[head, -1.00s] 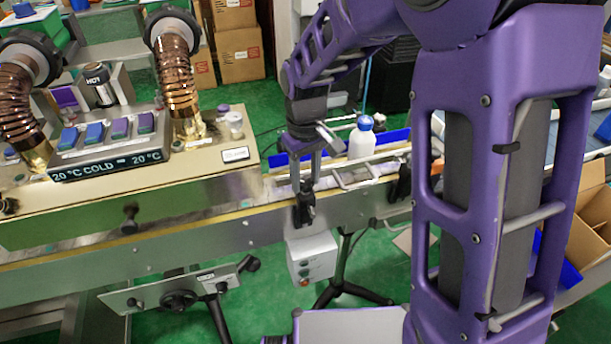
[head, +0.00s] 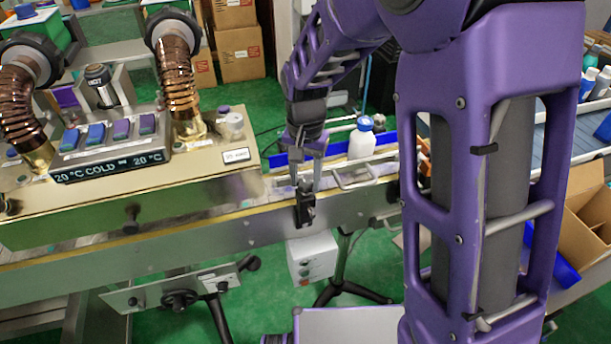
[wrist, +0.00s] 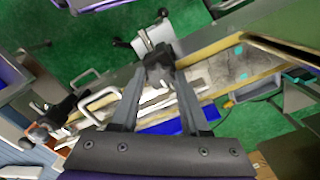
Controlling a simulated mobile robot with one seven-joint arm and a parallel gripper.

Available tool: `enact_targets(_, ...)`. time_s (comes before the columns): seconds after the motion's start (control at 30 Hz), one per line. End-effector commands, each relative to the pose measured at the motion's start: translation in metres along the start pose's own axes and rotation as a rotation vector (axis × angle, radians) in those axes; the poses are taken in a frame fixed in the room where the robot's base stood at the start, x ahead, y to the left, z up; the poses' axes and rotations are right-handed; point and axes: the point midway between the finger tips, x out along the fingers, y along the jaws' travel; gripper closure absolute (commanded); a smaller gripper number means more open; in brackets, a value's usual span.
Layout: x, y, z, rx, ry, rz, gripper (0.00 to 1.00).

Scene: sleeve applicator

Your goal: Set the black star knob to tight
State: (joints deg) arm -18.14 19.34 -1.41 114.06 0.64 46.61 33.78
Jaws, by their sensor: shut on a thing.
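The black star knob (head: 305,214) is on the near side rail of the conveyor, below the white bottle. My gripper (head: 305,186) reaches down to it from above, with its fingers on either side of the knob's upper part. In the wrist view the black knob (wrist: 158,57) sits between the two fingertips (wrist: 157,68), and the gripper is shut on it. The fingers hide part of the knob, and I cannot read any tight or loose marking.
A white bottle with a blue cap (head: 361,142) stands behind my gripper on the conveyor. Bent metal guide rails (head: 352,180) lie close to the right. A grey control box (head: 313,257) hangs below. The gold heat tunnel (head: 120,185) is at left.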

Motion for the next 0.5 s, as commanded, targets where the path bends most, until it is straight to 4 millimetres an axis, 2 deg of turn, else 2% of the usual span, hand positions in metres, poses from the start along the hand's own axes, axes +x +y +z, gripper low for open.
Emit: enact_targets(0.5,-0.0004,-0.0005,-0.0001,0.107,0.001,-0.001,1.00)
